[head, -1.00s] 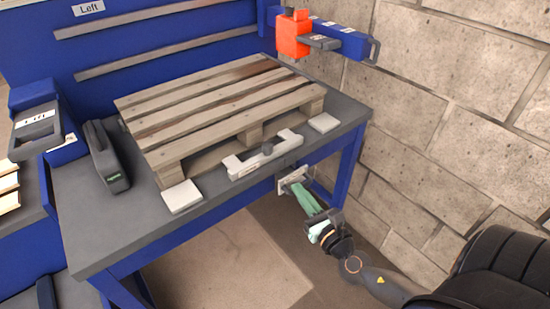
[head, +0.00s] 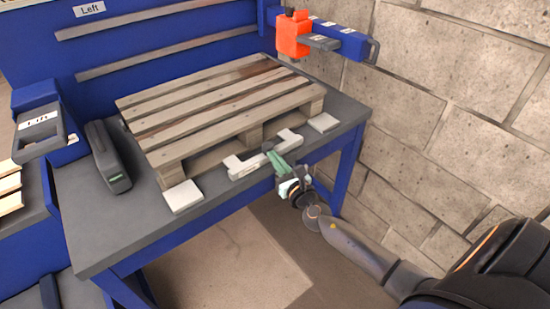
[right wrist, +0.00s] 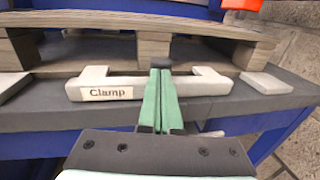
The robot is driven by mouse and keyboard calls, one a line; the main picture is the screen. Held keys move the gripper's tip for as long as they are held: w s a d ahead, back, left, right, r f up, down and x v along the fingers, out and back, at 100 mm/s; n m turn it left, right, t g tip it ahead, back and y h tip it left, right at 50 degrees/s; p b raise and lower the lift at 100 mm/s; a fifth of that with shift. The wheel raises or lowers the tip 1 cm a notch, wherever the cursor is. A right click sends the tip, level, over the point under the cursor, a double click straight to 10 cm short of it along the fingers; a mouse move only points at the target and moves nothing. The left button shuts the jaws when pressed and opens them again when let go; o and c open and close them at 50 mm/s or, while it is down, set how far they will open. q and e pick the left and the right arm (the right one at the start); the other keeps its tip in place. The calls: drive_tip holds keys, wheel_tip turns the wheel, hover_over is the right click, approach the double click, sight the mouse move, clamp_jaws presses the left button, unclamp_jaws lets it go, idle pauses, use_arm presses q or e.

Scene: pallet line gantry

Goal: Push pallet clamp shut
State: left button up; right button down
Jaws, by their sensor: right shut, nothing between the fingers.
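The pale grey clamp (head: 248,168), a bar with an arm at each end pointing at the pallet, lies on the bench in front of the wooden pallet (head: 215,107). Its "Clamp" label shows in the right wrist view (right wrist: 107,92). A dark knob stands at its middle, now mostly hidden by my fingers. My right gripper (head: 275,160) is shut and empty, its green fingertips at the knob from the front. In the right wrist view the fingers (right wrist: 160,95) cross the bar's middle; I cannot tell whether they touch it. My left gripper is not in view.
The dark grey bench top (head: 100,222) carries two white pads (head: 183,196) (head: 324,122) beside the clamp. A dark handheld device (head: 107,157) stands left of the pallet. An orange and blue fixture (head: 320,37) overhangs the back right. A block wall (head: 450,110) bounds the right.

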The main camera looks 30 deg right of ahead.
sight(265, 149)
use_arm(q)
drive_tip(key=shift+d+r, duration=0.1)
use_arm(e)
drive_tip(key=shift+w, duration=0.1)
drive_tip(key=shift+w, duration=0.1)
drive_tip(key=w+b, duration=0.1)
drive_tip(key=w, duration=0.3)
drive_tip(key=shift+a, duration=0.15)
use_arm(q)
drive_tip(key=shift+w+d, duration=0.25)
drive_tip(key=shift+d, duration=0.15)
use_arm(e)
drive_tip(key=shift+w+r, duration=0.1)
drive_tip(key=shift+r, duration=0.05)
